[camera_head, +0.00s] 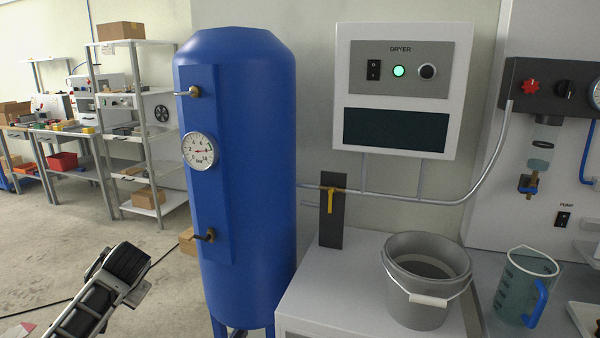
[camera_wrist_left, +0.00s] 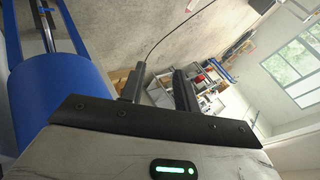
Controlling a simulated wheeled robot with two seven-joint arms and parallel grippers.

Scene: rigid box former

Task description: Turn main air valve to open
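The main air valve appears to be the yellow lever (camera_head: 331,199) on the thin pipe at a dark upright plate (camera_head: 332,228), right of the blue tank. Its handle hangs down, across the horizontal pipe. My left arm shows at the lower left of the head view, left of the tank and well away from the lever. In the left wrist view my left gripper (camera_wrist_left: 159,88) has its two dark fingers apart with nothing between them. The lever does not show in that view. My right gripper is in neither view.
The blue tank (camera_head: 245,160) with a gauge (camera_head: 200,151) stands between my left arm and the lever. A grey bucket (camera_head: 427,300) and a measuring jug (camera_head: 525,288) stand right of it. The dryer box (camera_head: 397,132) hangs above. Shelves (camera_head: 150,100) stand far left; open floor lies before them.

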